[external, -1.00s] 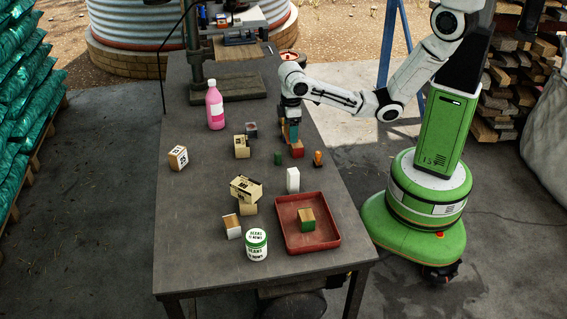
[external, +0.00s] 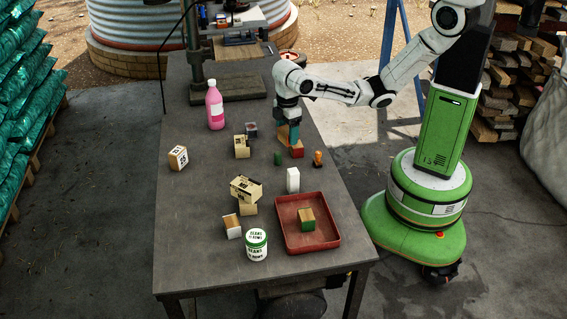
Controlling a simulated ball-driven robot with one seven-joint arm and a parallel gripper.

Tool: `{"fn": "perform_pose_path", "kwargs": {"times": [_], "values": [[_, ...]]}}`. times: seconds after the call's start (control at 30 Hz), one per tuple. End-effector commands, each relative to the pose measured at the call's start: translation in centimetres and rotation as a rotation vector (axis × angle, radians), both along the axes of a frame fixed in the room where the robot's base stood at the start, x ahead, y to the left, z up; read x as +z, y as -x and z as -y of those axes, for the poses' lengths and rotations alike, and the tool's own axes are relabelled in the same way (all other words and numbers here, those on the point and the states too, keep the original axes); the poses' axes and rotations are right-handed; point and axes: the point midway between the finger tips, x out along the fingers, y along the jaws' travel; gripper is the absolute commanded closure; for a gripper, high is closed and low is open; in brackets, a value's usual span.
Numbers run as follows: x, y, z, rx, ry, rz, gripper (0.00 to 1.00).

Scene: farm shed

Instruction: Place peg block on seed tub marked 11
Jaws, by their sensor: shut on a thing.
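My gripper (external: 293,142) points down over the far right part of the table and is shut on a wood-coloured block (external: 283,134). Its teal fingers partly hide the block, so I cannot tell whether it is the peg block. A red block (external: 297,152) is right below the fingers; I cannot tell if the held block touches it. A white seed tub (external: 256,249) with a green lid stands upright at the near edge. Its label reads "BEANS"; its number is too small to read surely.
A red tray (external: 331,239) holds a green and wooden block (external: 307,220). A white block (external: 293,180), a green peg (external: 278,158) and an orange peg (external: 318,158) stand nearby. The table's left side is mostly clear.

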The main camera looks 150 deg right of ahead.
Motion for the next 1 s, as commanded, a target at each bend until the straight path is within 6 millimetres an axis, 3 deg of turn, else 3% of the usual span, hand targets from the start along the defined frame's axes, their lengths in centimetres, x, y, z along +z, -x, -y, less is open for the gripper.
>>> {"fn": "perform_pose_path", "kwargs": {"times": [0.03,0.17,0.4,0.53,0.7,0.87,1.0], "values": [[0.4,-2.1,-0.4,0.088,0.008,-0.002,0.64],[1.8,-7.2,-2.4,0.329,0.007,-0.003,0.64],[4.2,-15.9,-9.1,0.821,0.005,-0.002,0.64],[5.1,-18.7,-12.6,1.028,0.003,-0.001,0.64],[5.8,-20.4,-15.4,1.182,0.0,0.0,0.64],[5.3,-21.9,-15.9,1.221,-0.002,0.001,0.64],[3.8,-24.4,-15.2,1.22,-0.002,0.001,0.64]]}}
